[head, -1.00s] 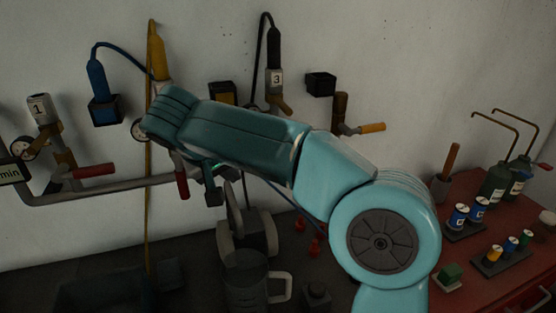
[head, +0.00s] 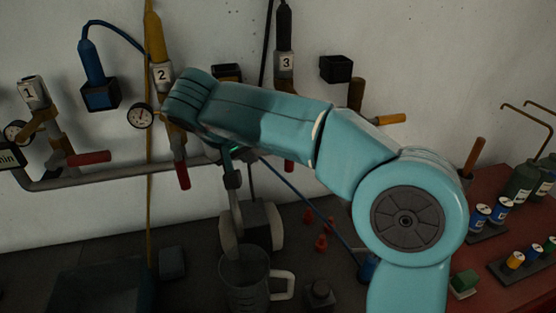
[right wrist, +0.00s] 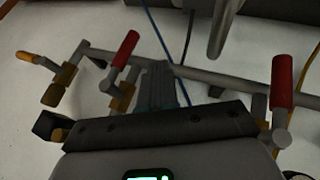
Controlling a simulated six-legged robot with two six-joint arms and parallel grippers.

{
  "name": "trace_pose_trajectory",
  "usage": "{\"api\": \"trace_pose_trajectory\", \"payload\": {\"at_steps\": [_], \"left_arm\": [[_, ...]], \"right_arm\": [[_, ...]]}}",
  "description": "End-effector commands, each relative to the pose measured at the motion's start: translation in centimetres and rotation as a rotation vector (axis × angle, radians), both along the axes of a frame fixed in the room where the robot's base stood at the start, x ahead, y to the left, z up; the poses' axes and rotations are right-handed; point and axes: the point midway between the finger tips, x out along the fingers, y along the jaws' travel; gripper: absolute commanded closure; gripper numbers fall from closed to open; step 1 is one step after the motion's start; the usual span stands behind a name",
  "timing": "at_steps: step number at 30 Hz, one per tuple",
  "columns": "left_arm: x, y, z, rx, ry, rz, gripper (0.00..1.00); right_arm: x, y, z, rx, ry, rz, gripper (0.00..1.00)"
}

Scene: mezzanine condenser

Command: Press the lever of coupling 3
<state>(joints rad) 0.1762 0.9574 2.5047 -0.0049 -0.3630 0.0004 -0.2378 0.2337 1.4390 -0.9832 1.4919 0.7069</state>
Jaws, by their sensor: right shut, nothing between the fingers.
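Coupling 3 (head: 287,62) is on the wall, marked with a white "3" tag, with a black plug in its top. My right arm hides its lower body. The red tip of its lever (head: 289,165) shows just below my arm. In the right wrist view a red lever (right wrist: 125,48), seemingly the same one, lies left of my fingers. My right gripper (head: 232,182) is shut and empty, left of the lever tip and apart from it in the head view. Its dark fingers also show in the right wrist view (right wrist: 165,85). My left gripper is not in view.
Coupling 2 (head: 162,75) has a red lever (head: 182,174) hanging down, left of my gripper. Coupling 1 (head: 29,93) has a sideways red lever. A yellow-handled lever (head: 388,120) is to the right. A grey pipe (head: 110,176) runs along the wall. A jug (head: 245,280) stands below.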

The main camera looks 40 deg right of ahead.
Motion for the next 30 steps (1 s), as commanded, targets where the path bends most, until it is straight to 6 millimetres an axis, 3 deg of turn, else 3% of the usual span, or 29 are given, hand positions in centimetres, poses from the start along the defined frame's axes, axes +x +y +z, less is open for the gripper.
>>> {"api": "trace_pose_trajectory", "payload": {"at_steps": [11, 19, 30], "left_arm": [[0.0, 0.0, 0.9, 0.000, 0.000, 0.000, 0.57], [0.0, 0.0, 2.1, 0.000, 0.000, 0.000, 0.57], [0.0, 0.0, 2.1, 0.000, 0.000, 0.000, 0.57]], "right_arm": [[1.7, -5.0, -6.4, 0.000, 0.006, -0.004, 1.00], [0.8, -8.4, -6.4, 0.001, 0.001, -0.003, 1.00], [0.6, -8.9, -6.6, 0.001, 0.001, 0.000, 1.00]]}}
